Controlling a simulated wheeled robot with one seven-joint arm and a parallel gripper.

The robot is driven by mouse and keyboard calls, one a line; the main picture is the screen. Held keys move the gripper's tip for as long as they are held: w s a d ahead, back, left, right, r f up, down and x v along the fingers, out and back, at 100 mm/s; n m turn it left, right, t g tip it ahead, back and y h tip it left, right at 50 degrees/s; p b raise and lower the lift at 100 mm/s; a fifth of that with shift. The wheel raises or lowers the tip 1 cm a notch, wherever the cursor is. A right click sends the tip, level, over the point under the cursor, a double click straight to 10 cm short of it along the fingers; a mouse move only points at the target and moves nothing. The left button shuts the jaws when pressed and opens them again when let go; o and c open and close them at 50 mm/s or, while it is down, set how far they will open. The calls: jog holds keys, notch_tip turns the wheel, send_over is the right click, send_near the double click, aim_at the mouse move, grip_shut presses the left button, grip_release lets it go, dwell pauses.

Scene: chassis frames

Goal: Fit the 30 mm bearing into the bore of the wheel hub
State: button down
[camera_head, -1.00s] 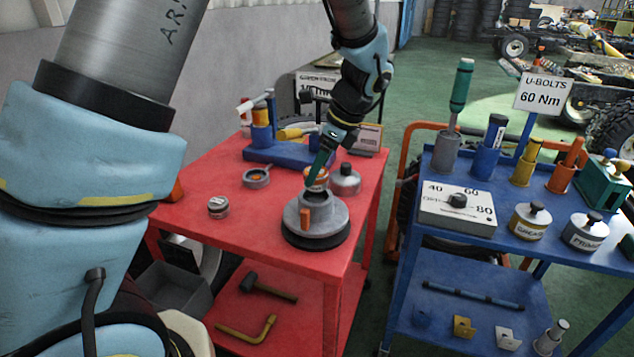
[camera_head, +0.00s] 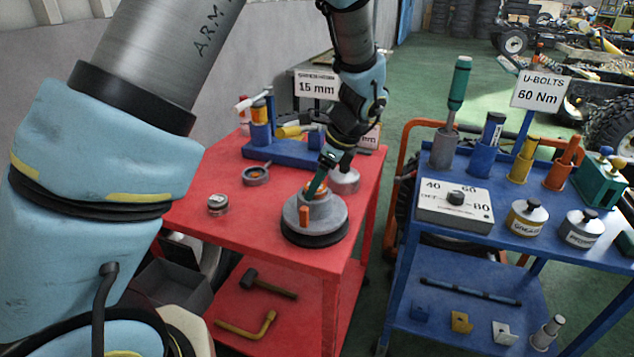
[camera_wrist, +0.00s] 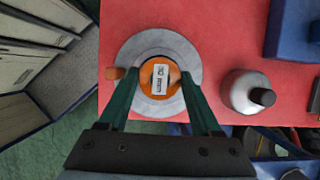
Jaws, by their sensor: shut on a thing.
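The bearing (camera_head: 318,189) is orange with a white label on top, which shows in the wrist view (camera_wrist: 160,79). My gripper (camera_head: 312,192) is shut on it, with one green finger on each side in the wrist view. The wheel hub (camera_head: 328,217) is a grey stepped disc on a dark base near the red table's right edge. An orange peg stands on its flange. The bearing is at the top of the hub's raised collar and covers the bore. I cannot tell how deep it sits. The hub (camera_wrist: 192,56) surrounds the bearing in the wrist view.
A grey can with a dark knob (camera_wrist: 248,92) stands close to the hub. A small round tin (camera_head: 217,204) and a grey ring-shaped holder (camera_head: 256,174) stand on the red table (camera_head: 207,237). A blue rack (camera_head: 287,152) is behind. A blue cart (camera_head: 407,260) stands to the right.

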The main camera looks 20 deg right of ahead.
jog(key=shift+s+a+f, duration=0.1)
jog(key=shift+f, duration=0.4)
jog(key=shift+c, duration=0.4)
grip_release()
jog(key=shift+s+a+f, duration=0.1)
jog(key=shift+r, duration=0.3)
jog(key=b+v, duration=0.1)
jog(key=v, duration=1.2)
jog(key=shift+w, duration=0.35)
jog(key=a+f+n+h, duration=0.1)
jog(key=a+f+n, duration=0.2)
jog(key=a+n, duration=0.9)
jog(key=a+f+n+g+h, duration=0.1)
jog(key=a+f+n+h, duration=0.1)
jog(key=a+n, duration=1.1)
jog(key=a+f, duration=0.1)
jog(key=a, duration=0.8)
jog(key=shift+f+n+g+h, duration=0.3)
jog(key=shift+s, duration=0.15)
